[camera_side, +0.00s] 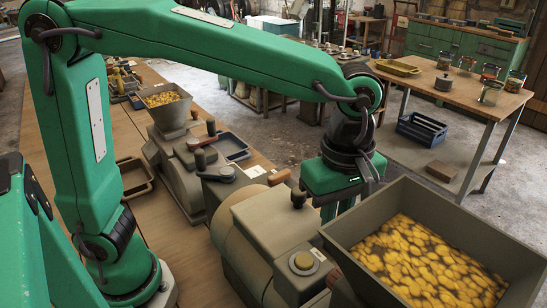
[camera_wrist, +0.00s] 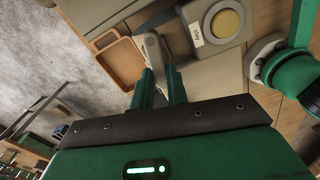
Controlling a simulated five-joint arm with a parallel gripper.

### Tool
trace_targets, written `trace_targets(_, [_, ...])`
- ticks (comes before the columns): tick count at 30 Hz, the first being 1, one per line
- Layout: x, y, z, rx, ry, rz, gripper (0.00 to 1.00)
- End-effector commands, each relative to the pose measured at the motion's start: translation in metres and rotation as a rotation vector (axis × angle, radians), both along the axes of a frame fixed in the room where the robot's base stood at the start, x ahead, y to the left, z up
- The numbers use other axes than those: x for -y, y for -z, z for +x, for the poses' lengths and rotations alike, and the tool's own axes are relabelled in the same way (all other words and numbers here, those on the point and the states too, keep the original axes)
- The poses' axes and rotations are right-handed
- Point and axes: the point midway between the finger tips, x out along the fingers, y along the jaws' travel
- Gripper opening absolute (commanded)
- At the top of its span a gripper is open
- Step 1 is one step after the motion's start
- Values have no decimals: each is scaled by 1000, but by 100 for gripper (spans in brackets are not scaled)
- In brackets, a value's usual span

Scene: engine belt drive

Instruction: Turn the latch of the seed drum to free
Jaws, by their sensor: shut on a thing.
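The lever extends away from the fingers. Beside it, a grey plate with a round yellowish disc (camera_wrist: 226,24) carries a small label (camera_wrist: 195,30), apparently reading "free" and turned in the picture.
A second machine with a smaller hopper (camera_side: 168,115) stands farther along the bench. A brown tray (camera_wrist: 118,62) lies near the lever. Wooden-gripped handle (camera_side: 280,177) and dark knob (camera_side: 298,198) stick up close to my gripper. The right-hand table (camera_side: 445,85) holds jars.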

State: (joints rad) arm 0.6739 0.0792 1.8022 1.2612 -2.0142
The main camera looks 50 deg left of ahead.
Motion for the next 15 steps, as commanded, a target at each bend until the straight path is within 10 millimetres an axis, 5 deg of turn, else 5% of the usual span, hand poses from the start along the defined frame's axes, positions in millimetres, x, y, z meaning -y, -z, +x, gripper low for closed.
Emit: trace_targets(15, [4, -1, 6, 2, 478, -1, 0])
